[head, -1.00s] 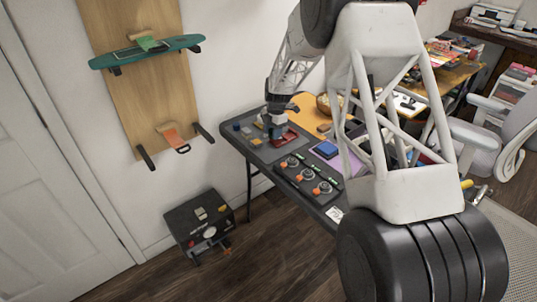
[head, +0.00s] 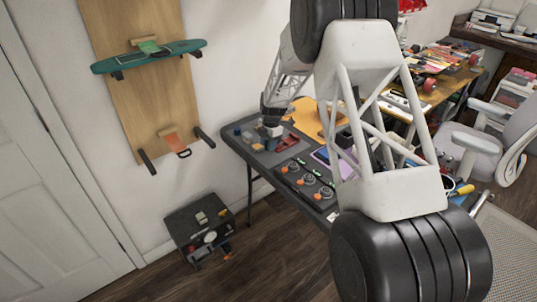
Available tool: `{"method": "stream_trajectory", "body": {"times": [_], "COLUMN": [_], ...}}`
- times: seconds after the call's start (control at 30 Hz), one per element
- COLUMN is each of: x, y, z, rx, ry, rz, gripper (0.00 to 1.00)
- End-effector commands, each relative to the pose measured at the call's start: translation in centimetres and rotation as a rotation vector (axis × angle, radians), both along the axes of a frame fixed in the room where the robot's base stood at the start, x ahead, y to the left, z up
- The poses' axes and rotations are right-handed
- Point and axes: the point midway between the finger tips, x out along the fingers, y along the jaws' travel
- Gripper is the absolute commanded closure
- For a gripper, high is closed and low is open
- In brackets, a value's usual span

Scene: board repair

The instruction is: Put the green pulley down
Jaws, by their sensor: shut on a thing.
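My gripper (head: 272,130) is at the far left part of the dark workbench (head: 237,143), low over a grey mat with small parts. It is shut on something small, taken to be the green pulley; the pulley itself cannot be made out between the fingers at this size. A red part (head: 287,142) lies on the bench just right of the gripper. Small blue and yellow pieces (head: 246,134) lie to its left. Whether the held piece touches the mat cannot be told.
A dark tray (head: 309,187) with several orange-and-grey parts and small green pieces is nearer on the bench. A purple-edged pad (head: 322,156) lies to its right. A teal skateboard deck (head: 150,56) hangs on the wall panel. A black box (head: 200,228) stands on the floor.

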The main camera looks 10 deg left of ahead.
Motion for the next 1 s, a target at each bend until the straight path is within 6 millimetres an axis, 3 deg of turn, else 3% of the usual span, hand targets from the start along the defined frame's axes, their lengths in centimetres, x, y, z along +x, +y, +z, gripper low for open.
{"method": "stream_trajectory", "body": {"times": [0.17, 0.57, 1.0], "x": [0.0, 0.0, 0.1], "y": [0.0, 0.0, 0.0], "z": [-1.5, -1.8, -5.3], "rx": [0.0, 0.0, 0.0], "ry": [0.0, 0.0, -0.001], "rz": [0.0, 0.0, 0.001], "gripper": [0.85, 0.85, 0.85]}}
